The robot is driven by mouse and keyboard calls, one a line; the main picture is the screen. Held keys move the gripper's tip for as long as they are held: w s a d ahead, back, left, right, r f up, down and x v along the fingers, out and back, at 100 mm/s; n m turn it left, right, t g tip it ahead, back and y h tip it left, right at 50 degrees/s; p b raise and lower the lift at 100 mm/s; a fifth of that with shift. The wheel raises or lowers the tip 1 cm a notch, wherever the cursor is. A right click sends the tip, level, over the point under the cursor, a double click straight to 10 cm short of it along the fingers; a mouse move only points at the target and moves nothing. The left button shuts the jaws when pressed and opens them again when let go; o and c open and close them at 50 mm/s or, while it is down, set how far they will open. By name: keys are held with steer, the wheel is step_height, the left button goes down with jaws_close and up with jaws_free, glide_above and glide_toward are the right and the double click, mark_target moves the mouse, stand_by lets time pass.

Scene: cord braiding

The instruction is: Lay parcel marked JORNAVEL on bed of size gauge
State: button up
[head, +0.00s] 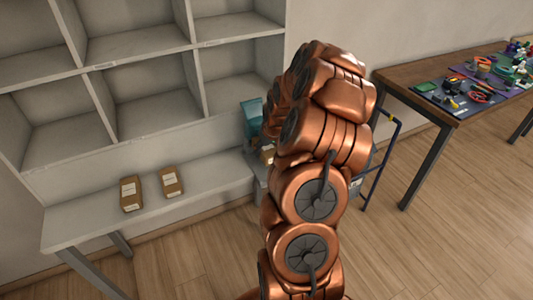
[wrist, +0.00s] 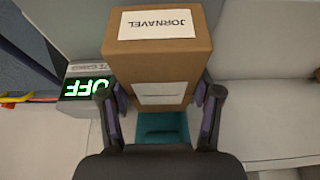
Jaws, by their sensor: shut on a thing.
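The brown carton parcel marked JORNAVEL (wrist: 158,53) fills the upper middle of the wrist view, its label on the face at the top. My gripper (wrist: 160,95) is shut on its near part, one finger on each side. In the head view a small brown piece of a parcel (head: 267,155) shows beside my arm, which hides the gripper. A grey unit with a green display reading OFF (wrist: 88,88) stands left of the parcel. A teal part (wrist: 163,128) shows between the fingers, and a teal part (head: 252,118) also stands in the head view. I cannot tell whether the parcel touches a bed.
Two brown parcels (head: 131,193) (head: 172,181) lie on the pale bench (head: 85,222) below empty cubby shelves (head: 140,95). A wooden table with tools (head: 450,92) stands at the right. A blue frame (head: 381,165) stands behind my arm. Wood floor is clear in front.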

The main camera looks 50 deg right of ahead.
steer(key=shift+f+p, duration=0.75)
steer(key=shift+f, duration=0.95)
steer(key=shift+f, duration=0.15)
steer(key=o, duration=1.2)
steer(key=shift+c, duration=0.2)
steer(key=shift+r, duration=0.25)
steer(key=shift+b+v, duration=1.6)
steer(key=shift+v, duration=4.3)
